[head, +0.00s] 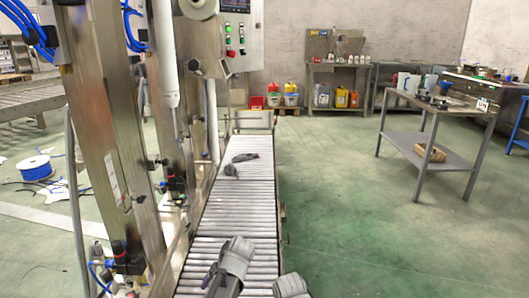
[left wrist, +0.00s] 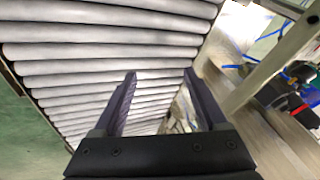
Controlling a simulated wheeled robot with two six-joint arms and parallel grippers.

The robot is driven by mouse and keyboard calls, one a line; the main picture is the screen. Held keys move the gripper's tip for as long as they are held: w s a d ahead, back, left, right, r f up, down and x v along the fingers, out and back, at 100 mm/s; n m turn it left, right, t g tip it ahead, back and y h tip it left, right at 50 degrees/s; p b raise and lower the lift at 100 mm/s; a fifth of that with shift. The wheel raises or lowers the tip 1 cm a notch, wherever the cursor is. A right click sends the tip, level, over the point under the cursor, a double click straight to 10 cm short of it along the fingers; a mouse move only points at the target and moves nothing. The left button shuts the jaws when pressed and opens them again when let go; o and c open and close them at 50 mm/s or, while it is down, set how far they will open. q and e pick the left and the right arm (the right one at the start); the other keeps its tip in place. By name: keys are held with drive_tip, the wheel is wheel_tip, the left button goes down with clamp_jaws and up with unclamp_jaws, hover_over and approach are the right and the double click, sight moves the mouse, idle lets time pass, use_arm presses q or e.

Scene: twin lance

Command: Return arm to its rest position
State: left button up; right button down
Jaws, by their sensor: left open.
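My left gripper (left wrist: 160,74) is open in the left wrist view, with its two dark fingers apart and nothing between them. Metal conveyor rollers (left wrist: 110,52) lie beyond the fingers. In the head view my left arm (head: 236,259) shows at the bottom centre over the near end of the roller conveyor (head: 232,205); its fingers cannot be made out there. A small part of my right arm (head: 290,286) shows at the bottom edge, right of the left arm. My right gripper is out of view.
Two dark grey pieces (head: 245,157) lie on the conveyor's far half; what they are is unclear. Steel machine columns (head: 120,130) stand close on the left. A metal table (head: 440,135) stands at right. Green floor (head: 350,220) between conveyor and table is clear.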

use_arm(q)
drive_tip(key=s+d+m+g+h+p, duration=0.1)
drive_tip(key=s+d+m+h, duration=0.1)
drive_tip(key=s+d+m, duration=0.45)
drive_tip(key=s+d+m+g+h, duration=0.15)
drive_tip(key=s+d, duration=0.25)
drive_tip(key=s, duration=0.6)
wheel_tip(320, 180, up, 37)
drive_tip(key=p, duration=3.8)
drive_tip(key=shift+d+r+n, duration=0.15)
drive_tip(key=shift+d+n, duration=0.15)
drive_tip(key=shift+d, duration=0.1)
drive_tip(key=shift+s, duration=0.1)
